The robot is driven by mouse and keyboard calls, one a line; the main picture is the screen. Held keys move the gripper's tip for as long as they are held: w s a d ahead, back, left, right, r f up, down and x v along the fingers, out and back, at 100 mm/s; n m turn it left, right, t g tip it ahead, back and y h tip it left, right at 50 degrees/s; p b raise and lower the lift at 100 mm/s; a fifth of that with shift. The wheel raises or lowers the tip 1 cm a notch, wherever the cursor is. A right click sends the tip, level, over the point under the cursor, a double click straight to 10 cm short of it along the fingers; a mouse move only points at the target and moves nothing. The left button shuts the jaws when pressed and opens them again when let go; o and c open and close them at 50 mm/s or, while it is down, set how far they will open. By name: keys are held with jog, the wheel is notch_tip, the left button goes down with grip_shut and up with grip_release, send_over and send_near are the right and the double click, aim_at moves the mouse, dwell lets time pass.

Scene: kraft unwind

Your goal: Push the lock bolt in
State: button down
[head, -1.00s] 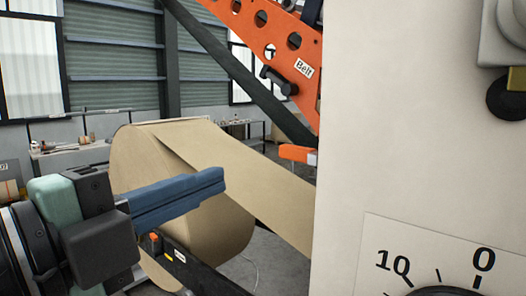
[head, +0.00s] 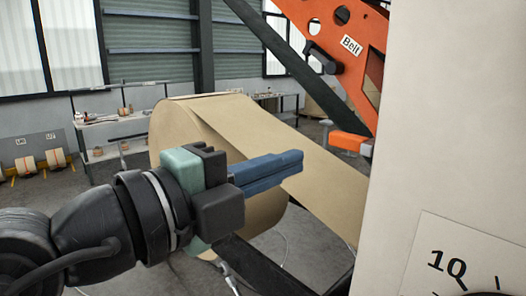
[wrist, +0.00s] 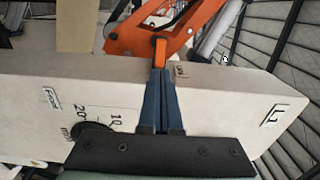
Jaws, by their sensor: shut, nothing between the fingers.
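My gripper (head: 302,160) is shut and empty, its blue fingers pointing right toward the pale machine housing (head: 445,110). An orange block (head: 350,142) with a grey end sits at the housing's left edge, beyond the fingertips and apart from them in the head view. In the wrist view, the gripper (wrist: 160,70) lies over the housing and an orange piece (wrist: 160,48) shows just past its tips; I cannot tell whether they touch. I cannot identify the lock bolt for certain.
The large kraft paper roll (head: 190,125) stands behind my gripper, its web running right to the housing. The perforated orange arm (head: 360,70) slopes down above. A dial (head: 490,290) is on the housing front. A bench (head: 110,130) stands far left.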

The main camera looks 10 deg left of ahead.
aim_at(344, 141)
jog(key=p+x, duration=0.1)
jog(key=x, duration=0.2)
jog(key=p+x, duration=0.2)
jog(key=x, duration=0.2)
jog(key=shift+r+p, duration=0.25)
jog(key=shift+p, duration=0.05)
jog(key=shift+p+x, duration=0.45)
jog(key=shift+x, duration=0.4)
jog(key=shift+w+f, duration=0.1)
jog(key=shift+f, duration=0.15)
jog(key=shift+w+d, duration=0.1)
jog(key=shift+d, duration=0.05)
jog(key=b+x, duration=0.2)
jog(key=x, duration=0.2)
jog(key=shift+r, duration=0.15)
jog(key=shift+b, duration=0.35)
